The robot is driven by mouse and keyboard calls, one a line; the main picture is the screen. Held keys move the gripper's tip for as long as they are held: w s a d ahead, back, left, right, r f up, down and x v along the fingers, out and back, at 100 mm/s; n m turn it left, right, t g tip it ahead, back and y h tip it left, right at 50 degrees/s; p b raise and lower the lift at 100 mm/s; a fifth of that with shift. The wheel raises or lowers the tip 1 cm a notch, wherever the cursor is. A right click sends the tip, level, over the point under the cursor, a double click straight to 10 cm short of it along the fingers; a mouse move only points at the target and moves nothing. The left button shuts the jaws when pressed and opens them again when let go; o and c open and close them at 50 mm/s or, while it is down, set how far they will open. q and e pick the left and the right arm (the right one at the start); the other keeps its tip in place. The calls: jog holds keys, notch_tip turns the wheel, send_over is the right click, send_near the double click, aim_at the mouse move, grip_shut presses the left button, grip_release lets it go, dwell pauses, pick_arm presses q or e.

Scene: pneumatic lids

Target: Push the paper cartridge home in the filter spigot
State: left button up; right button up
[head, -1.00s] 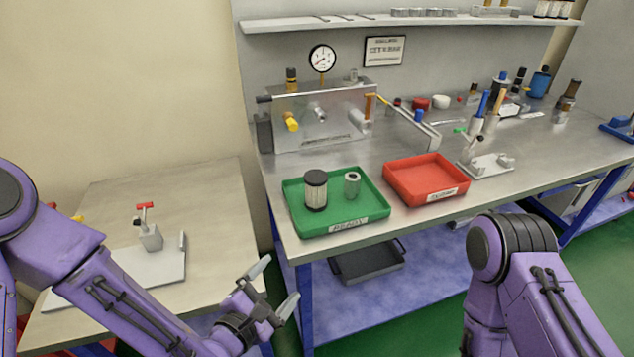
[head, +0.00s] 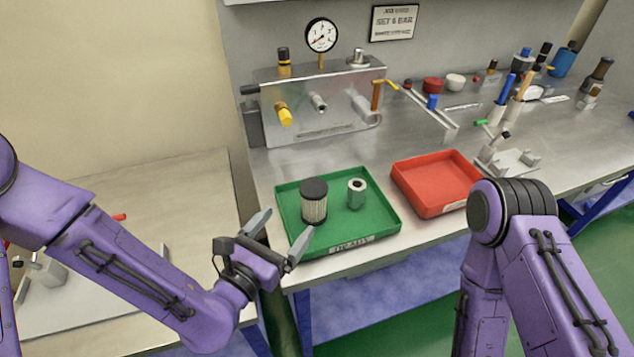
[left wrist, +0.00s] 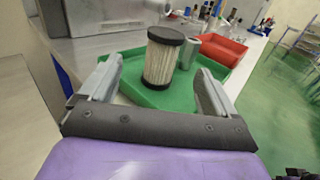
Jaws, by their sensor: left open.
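The paper cartridge (head: 314,203), pleated and pale with a black cap, stands upright in the green tray (head: 382,238). It also shows in the left wrist view (left wrist: 162,62), between and beyond my fingers. My left gripper (head: 277,240) is open and empty, just left of the green tray's near-left side; it also shows in the left wrist view (left wrist: 158,95). The filter spigot is probably one of the fittings on the front of the metal manifold block (head: 340,112), but I cannot tell which. My right arm shows at the right; its gripper is out of view.
A grey metal cylinder (head: 356,194) stands beside the cartridge in the green tray. An empty red tray (head: 438,178) lies to the right. A yellow knob (head: 284,114) and an orange-handled lever (head: 377,95) stick out from the block. Bench between trays and block is clear.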

aim_at(306, 204)
pick_arm(q)
jog(key=shift+b+x, duration=0.6)
jog(key=shift+x, duration=0.5)
jog(key=p+x, duration=0.2)
jog(key=x, duration=0.1)
jog(key=p+x, duration=0.1)
jog(key=x, duration=0.3)
jog(key=shift+w+d+r+p, duration=0.1)
jog(key=shift+d+p, duration=0.25)
jog(key=shift+d, duration=0.1)
jog(key=shift+w, duration=0.15)
jog(key=c, duration=1.1)
